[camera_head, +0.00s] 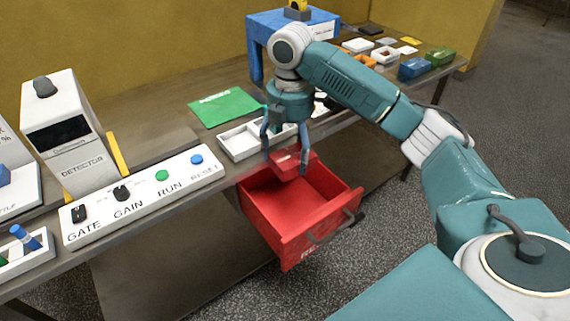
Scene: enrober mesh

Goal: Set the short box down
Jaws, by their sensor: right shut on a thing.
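My right gripper (286,158) points down, shut on a small, low red box (291,163). The box is at the back part of an open red drawer (316,236), near the table's front edge. I cannot tell whether the box touches the drawer or hangs above it. The visible drawer floor in front of the box is bare. My left gripper is not in view.
A white divided tray (240,143) and a green mat (225,107) lie behind the gripper. A control panel (145,196) with knobs and buttons and a detector (66,135) stand left. A blue stand (255,57) is behind. Small boxes (414,68) sit at the far right.

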